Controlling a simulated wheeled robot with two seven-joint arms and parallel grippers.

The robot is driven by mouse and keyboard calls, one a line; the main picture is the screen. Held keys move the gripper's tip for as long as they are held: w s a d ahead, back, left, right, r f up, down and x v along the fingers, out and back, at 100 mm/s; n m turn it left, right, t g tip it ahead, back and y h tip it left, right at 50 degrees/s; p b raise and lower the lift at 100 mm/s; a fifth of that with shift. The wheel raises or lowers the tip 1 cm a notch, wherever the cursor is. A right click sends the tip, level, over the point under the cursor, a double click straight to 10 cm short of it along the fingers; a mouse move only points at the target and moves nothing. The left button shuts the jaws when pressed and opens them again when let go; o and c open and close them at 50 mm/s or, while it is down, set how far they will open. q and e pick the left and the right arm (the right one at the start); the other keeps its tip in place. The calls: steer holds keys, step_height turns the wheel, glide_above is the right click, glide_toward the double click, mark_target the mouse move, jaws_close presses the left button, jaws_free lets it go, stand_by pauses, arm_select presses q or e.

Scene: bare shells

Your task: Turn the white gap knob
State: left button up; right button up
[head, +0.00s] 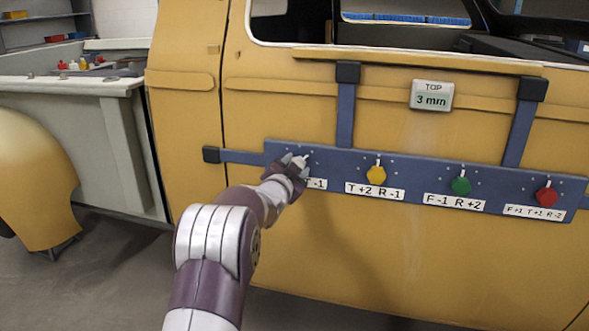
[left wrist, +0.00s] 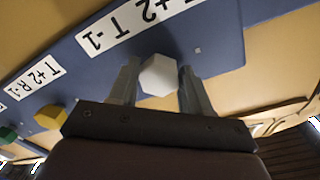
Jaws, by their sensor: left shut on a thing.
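The white knob (left wrist: 158,76) is hexagonal and sits between the two fingers of my left gripper in the left wrist view. My left gripper (head: 293,168) is shut on it at the left end of the blue bar (head: 408,172). In the head view the gripper hides most of the knob; only a small white part shows. The label beside it reads "T -1" in the head view, partly covered, and "+2 T -1" in the left wrist view. A display (head: 432,95) above the bar reads "TOP 3 mm". My right gripper is not in view.
Yellow (head: 376,175), green (head: 461,186) and red (head: 546,195) knobs sit along the bar to the right, each with a label below. The bar is held by blue straps on a yellow vehicle door (head: 330,255).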

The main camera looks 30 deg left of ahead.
arm_select(q)
steer(key=shift+f, duration=0.15)
steer(key=o, duration=1)
steer(key=shift+o, duration=0.2)
steer(key=s+d, duration=0.2)
steer(key=s, duration=1)
steer(key=shift+s+d+r, duration=0.2)
steer(key=shift+d+r, duration=0.05)
steer(key=shift+r, duration=0.05)
